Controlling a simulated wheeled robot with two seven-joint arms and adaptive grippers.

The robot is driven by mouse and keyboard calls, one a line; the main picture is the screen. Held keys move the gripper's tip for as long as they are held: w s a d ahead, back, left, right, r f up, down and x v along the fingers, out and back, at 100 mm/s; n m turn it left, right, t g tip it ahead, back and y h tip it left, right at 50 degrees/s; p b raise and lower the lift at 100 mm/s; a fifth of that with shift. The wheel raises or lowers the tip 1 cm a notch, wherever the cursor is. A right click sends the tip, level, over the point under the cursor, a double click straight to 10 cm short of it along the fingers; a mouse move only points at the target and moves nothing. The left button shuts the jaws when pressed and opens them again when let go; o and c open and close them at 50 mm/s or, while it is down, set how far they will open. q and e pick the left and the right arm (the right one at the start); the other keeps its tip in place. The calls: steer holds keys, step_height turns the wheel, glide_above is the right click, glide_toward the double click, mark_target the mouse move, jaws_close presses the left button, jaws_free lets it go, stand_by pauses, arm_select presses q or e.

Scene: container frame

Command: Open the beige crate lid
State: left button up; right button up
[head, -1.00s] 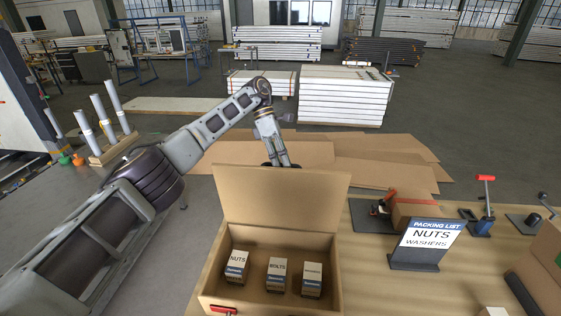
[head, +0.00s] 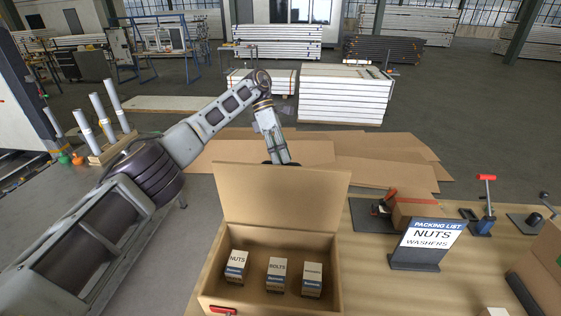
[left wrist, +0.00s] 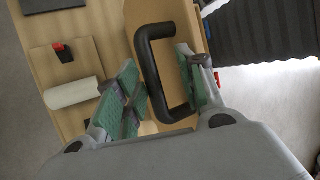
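The beige crate (head: 212,283) stands at the front of the bench with its lid (head: 282,195) raised steeply, so the inside shows. My left gripper is hidden behind the lid in the head view; only its arm shows above the lid's top edge. In the left wrist view my left gripper (left wrist: 160,88) has its green-padded fingers spread apart. A black handle (left wrist: 151,70) on a beige panel (left wrist: 165,14) lies between the fingers, with gaps visible, so it does not look clamped. My right gripper is not in view.
Boxes labelled nuts (head: 236,263), bolts (head: 277,272) and a third box (head: 312,275) stand inside the crate. A packing list sign (head: 430,236), a red-handled clamp (head: 484,205) and a brown box (head: 415,212) are to the right. Flat cardboard (head: 385,165) lies behind.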

arm_select(q)
steer(key=shift+r, duration=3.6)
